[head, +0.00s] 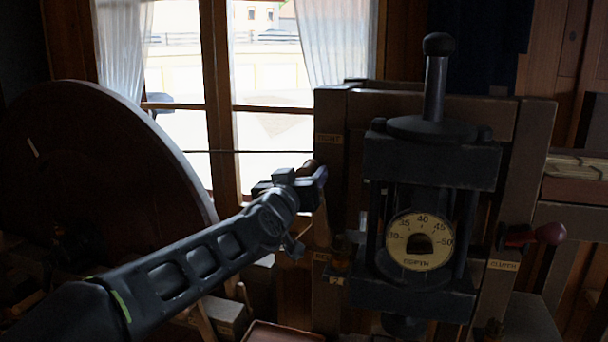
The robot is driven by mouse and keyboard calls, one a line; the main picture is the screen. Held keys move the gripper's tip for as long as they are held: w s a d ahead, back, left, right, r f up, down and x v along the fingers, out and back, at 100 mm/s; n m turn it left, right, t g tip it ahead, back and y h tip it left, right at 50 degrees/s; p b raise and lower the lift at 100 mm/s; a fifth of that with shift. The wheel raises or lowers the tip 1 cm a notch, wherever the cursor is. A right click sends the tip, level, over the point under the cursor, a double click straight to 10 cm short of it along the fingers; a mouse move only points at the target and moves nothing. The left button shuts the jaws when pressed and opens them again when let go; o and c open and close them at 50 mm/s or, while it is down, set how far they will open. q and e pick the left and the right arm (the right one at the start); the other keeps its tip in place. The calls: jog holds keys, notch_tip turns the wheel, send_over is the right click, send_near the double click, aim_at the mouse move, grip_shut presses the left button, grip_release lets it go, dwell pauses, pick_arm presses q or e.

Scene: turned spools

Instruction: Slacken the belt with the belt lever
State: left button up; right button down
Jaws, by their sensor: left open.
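My left gripper (309,184) reaches in from the lower left and is open at the left post of the dark wooden frame. A brown wooden piece (322,230), which looks like the belt lever, shows just below and behind the gripper; its upper part is mostly hidden by the jaws. I cannot tell whether the jaws touch it. A thin dark belt (250,151) runs level from the large wheel (95,185) to the frame.
A black machine head with a round dial (420,241) marked 30 to 50 stands in the frame. A dark red handle (535,235) sticks out at its right, above a small label (503,265). A window lies behind. A brown tray (283,332) shows at the bottom edge.

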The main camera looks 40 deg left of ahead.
pick_arm(q)
jog(key=shift+c, duration=0.4)
grip_shut()
dwell(0.9)
